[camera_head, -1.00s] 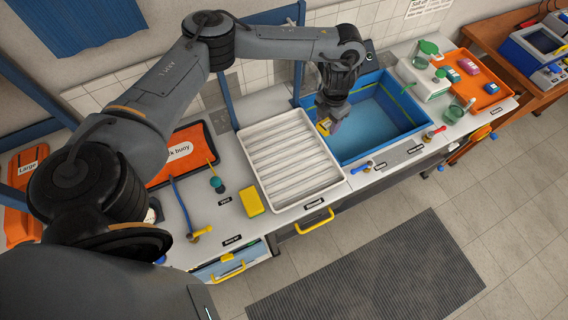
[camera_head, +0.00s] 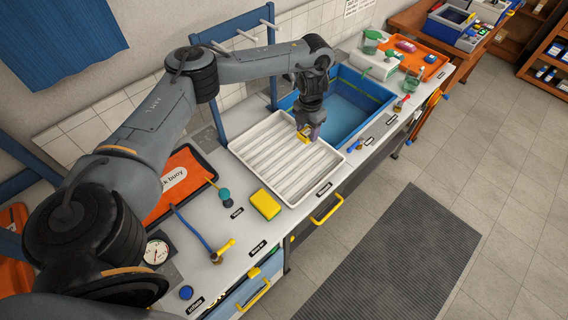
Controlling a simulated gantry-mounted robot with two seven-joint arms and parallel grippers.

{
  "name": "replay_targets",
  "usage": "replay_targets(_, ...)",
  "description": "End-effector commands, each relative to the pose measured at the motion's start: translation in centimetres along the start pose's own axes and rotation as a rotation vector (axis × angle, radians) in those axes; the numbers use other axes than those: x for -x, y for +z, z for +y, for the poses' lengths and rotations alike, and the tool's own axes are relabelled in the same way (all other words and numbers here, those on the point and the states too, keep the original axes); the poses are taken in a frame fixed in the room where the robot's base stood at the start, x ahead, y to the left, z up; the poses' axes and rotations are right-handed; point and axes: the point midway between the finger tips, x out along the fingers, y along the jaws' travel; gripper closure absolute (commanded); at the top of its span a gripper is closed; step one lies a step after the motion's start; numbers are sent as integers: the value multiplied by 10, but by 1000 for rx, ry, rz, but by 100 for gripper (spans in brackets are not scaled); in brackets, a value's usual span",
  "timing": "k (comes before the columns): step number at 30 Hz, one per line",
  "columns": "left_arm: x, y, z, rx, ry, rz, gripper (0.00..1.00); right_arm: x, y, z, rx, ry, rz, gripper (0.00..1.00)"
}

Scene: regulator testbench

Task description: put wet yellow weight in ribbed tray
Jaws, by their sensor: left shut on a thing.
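My left gripper (camera_head: 309,133) is shut on the yellow weight (camera_head: 303,135), of which only a small part shows between the fingers. It holds the weight over the right part of the white ribbed tray (camera_head: 262,131), close to the side by the blue basin. I cannot tell whether the weight touches the ribs. The tray looks empty otherwise. The blue basin (camera_head: 371,88) lies right of the tray, partly hidden by my left arm. My right gripper is not in view.
A yellow sponge (camera_head: 265,204) lies in front of the tray on the left. An orange tray (camera_head: 176,180) lies further left. Small valves line the bench front. An orange tray with coloured blocks (camera_head: 428,65) stands beyond the basin.

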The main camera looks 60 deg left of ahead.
Motion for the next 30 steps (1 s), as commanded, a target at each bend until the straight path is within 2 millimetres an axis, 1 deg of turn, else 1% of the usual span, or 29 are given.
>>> replay_targets(1, -6, -9, 3, 0, 0, 4, 100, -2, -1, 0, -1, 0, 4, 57)
replay_targets(5, -22, -33, 5, -1, 1, 6, 100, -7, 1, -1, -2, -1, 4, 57)
replay_targets(9, -40, -61, 8, -2, 3, 5, 100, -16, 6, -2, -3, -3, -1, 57)
replay_targets(12, -50, -78, 10, -1, 2, 4, 100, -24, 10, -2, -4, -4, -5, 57)
replay_targets(15, -58, -91, 11, 0, 2, 3, 100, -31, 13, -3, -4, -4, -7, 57)
replay_targets(21, -62, -104, 12, 0, 2, 0, 100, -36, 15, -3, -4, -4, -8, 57)
replay_targets(25, -65, -105, 11, 1, 2, 0, 100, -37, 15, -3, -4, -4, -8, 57)
replay_targets(28, -73, -105, 11, 0, 2, 2, 100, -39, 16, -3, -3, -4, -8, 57)
replay_targets(30, -82, -106, 12, 0, 2, 3, 100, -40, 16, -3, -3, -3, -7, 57)
